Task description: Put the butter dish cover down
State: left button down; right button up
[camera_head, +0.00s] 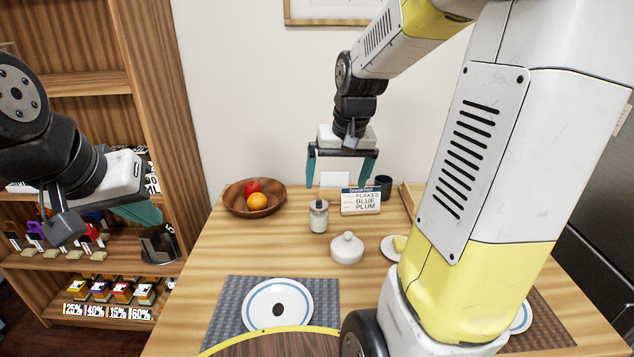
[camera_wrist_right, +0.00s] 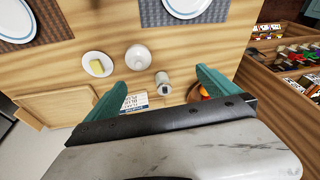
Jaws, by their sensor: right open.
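The white butter dish cover (camera_head: 347,247), round with a knob on top, sits upright on the wooden table, beside the plate with butter (camera_head: 388,250). In the right wrist view the cover (camera_wrist_right: 138,57) stands apart from the butter plate (camera_wrist_right: 98,74), and the yellow butter (camera_wrist_right: 97,66) is uncovered. My right gripper (camera_head: 342,182) is open and empty, above the back of the table, clear of the cover. Its teal fingers (camera_wrist_right: 160,82) are spread in the wrist view. My left gripper (camera_head: 140,213) is by the shelves at the left, seen side-on; its opening is unclear.
A jar (camera_head: 318,216), a sign box (camera_head: 361,201) and a dark cup (camera_head: 384,185) stand near the cover. A fruit bowl (camera_head: 254,198) is at the back left. A plate (camera_head: 277,304) lies on a grey placemat (camera_head: 228,312). Shelves (camera_head: 150,130) stand at the left.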

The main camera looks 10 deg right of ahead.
jog(key=s+a+r+n+t, duration=0.1)
jog(key=s+a+r, duration=0.2)
jog(key=s, duration=0.4)
jog(key=s+a+r+n+t+y, duration=0.1)
jog(key=s+a+r+t, duration=0.1)
jog(key=s, duration=0.6)
notch_tip(320, 180, up, 2)
jog(key=shift+a+r+y, duration=0.1)
jog(key=shift+a+y, duration=0.2)
jog(key=shift+a, duration=0.2)
